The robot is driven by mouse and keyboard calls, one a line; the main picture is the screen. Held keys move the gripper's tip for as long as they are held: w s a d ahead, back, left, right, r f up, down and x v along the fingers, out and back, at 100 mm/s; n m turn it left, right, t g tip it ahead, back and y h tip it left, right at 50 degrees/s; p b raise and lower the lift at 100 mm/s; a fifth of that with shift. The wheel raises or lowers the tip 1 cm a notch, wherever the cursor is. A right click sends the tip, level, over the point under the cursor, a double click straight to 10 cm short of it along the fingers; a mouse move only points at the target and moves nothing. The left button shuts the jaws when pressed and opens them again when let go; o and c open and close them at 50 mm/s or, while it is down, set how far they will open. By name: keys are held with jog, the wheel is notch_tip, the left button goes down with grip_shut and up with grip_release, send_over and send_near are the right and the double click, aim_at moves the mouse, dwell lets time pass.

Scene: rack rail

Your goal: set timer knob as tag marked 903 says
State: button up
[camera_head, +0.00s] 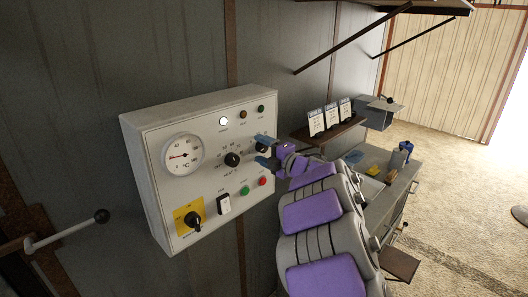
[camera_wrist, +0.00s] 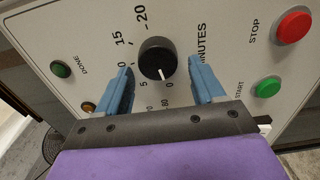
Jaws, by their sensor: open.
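The timer knob (camera_wrist: 158,58) is a round black knob with a white pointer, beside the word MINUTES on the control panel. Its pointer faces the lower edge of the wrist view, close to the printed 0. My gripper (camera_wrist: 160,85) is open, its blue fingers apart on the near side of the knob, one to each side. In the head view my gripper (camera_head: 264,151) is at the panel's right side and partly hides the knob. Three white tags (camera_head: 331,116) stand on a small shelf; their print is too small to read, so I cannot tell which is 903.
The panel box (camera_head: 205,125) also carries a temperature gauge (camera_head: 182,153), a second black knob (camera_head: 232,159), a rocker switch (camera_head: 223,205) and a yellow-backed switch (camera_head: 190,218). A red STOP button (camera_wrist: 294,27) and green START button (camera_wrist: 268,87) sit near the timer knob.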

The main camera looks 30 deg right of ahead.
jog(key=shift+d+f, duration=0.15)
jog(key=shift+d, duration=1.45)
jog(key=shift+c, duration=1.4)
jog(key=shift+a, duration=0.1)
jog(key=shift+c, duration=0.9)
jog(key=shift+a, duration=0.85)
jog(key=c, duration=0.4)
jog(key=shift+c, duration=0.9)
jog(key=shift+d, duration=0.15)
jog(key=shift+m+p, duration=0.3)
jog(key=shift+p, duration=0.1)
